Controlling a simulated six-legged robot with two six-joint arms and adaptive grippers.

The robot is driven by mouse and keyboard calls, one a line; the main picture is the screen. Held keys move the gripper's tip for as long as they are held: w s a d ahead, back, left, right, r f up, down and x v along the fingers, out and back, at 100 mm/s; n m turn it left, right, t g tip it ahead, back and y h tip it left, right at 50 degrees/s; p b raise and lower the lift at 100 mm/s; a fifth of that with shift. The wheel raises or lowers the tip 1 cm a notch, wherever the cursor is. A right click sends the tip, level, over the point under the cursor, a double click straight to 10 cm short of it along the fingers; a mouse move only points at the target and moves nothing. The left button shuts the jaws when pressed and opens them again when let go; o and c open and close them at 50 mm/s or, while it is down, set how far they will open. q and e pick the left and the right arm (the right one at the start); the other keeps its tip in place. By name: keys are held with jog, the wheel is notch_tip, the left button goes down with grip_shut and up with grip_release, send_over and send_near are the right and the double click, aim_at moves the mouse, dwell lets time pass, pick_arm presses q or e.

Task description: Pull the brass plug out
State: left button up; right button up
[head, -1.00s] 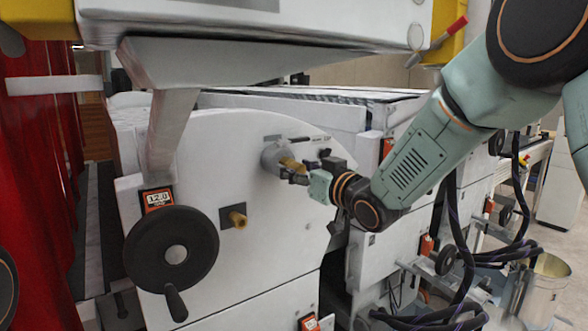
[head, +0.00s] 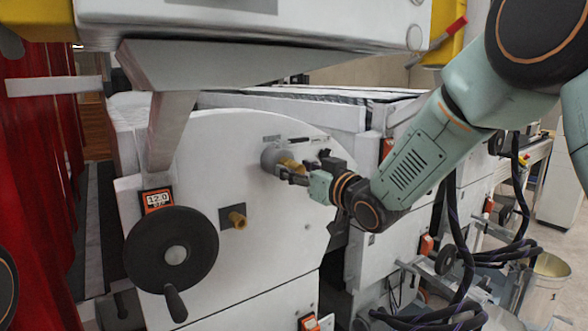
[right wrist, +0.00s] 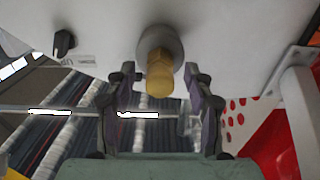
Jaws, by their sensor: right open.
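The brass plug (right wrist: 160,76) sticks out of a round grey boss (right wrist: 160,43) on the white machine panel. In the head view the brass plug (head: 291,164) shows just beside my right gripper's fingers. My right gripper (head: 298,172) is open. In the right wrist view its two fingers (right wrist: 160,92) stand apart, one to each side of the plug's outer end, with a gap on both sides. A second brass fitting (head: 237,220) sits lower left on a dark square plate. My left gripper is not in view.
A black handwheel (head: 171,250) with a handle is at the panel's lower left, below an orange counter (head: 157,199). A grey bracket (head: 171,135) hangs down at left. A black knob (right wrist: 64,42) is near the plug. Dark hoses (head: 460,260) hang at right.

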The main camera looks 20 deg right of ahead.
aim_at(301, 170)
grip_shut()
dwell(0.4)
jog(key=shift+s+f, duration=0.15)
dwell(0.4)
jog(key=shift+s+d+r, duration=0.15)
jog(key=shift+s+d, duration=0.1)
jog(key=shift+s, duration=0.2)
jog(key=shift+s+d+r, duration=0.1)
jog(key=shift+s+d, duration=0.1)
jog(key=shift+s, duration=0.4)
jog(key=shift+f, duration=0.2)
jog(key=shift+r+v, duration=0.2)
jog(key=shift+v, duration=0.85)
